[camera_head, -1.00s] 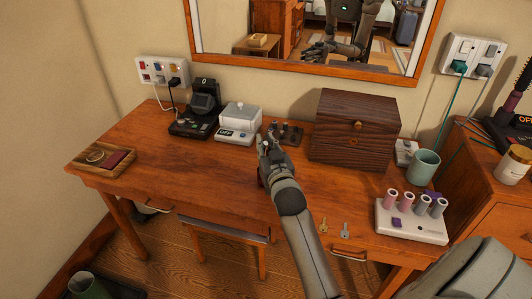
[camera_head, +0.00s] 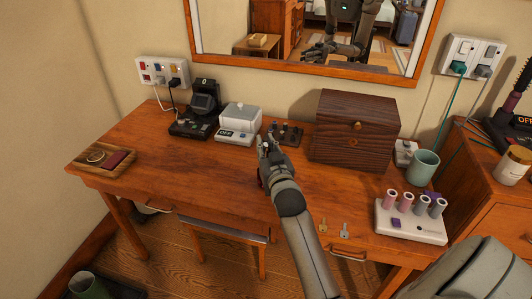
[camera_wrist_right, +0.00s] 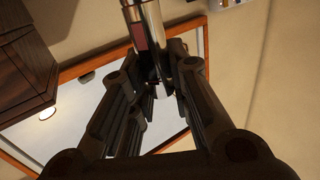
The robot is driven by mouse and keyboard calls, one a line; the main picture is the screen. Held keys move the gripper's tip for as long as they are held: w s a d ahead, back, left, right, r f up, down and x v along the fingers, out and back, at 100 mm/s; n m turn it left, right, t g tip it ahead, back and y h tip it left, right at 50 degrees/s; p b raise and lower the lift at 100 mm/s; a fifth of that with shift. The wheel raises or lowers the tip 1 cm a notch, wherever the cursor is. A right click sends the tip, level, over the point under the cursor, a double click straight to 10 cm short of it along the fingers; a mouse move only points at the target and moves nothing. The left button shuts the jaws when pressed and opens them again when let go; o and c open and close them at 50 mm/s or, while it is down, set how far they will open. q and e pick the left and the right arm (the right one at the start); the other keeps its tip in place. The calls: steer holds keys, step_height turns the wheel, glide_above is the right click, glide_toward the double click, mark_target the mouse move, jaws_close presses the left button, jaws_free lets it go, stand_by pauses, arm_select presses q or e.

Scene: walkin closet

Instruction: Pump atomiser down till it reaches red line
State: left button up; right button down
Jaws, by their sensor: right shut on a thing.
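My right gripper (camera_head: 266,146) is over the middle of the wooden table, its arm coming up from the bottom of the head view. In the right wrist view, the right gripper (camera_wrist_right: 163,88) is shut on a shiny silver cylinder with a dark red strip, which looks like the atomiser (camera_wrist_right: 153,28). The fingers hide its gripped end. In the head view the gripper and wrist cover most of it. A small dark red patch shows beside the wrist; I cannot tell what it belongs to. I cannot make out the level against a red line. My left gripper is not seen directly.
A dark wooden box (camera_head: 352,135) stands right of the gripper, with a low dark stand (camera_head: 290,134) behind. A white device (camera_head: 238,122) and black device (camera_head: 196,115) are back left. A roller set (camera_head: 412,228) and keys lie front right. The table's left middle is clear.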

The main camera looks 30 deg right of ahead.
steer(key=shift+r+p, duration=0.25)
steer(key=shift+p, duration=0.05)
stand_by(0.6)
steer(key=shift+f, duration=0.6)
stand_by(0.3)
steer(key=shift+r, duration=0.25)
steer(key=shift+r+p, duration=0.35)
steer(key=shift+p, duration=0.1)
stand_by(0.5)
steer(key=shift+f, duration=0.6)
stand_by(0.4)
steer(key=shift+r+p, duration=0.25)
steer(key=shift+p, duration=0.05)
steer(key=shift+r, duration=0.35)
stand_by(0.5)
steer(key=shift+f, duration=0.5)
stand_by(0.6)
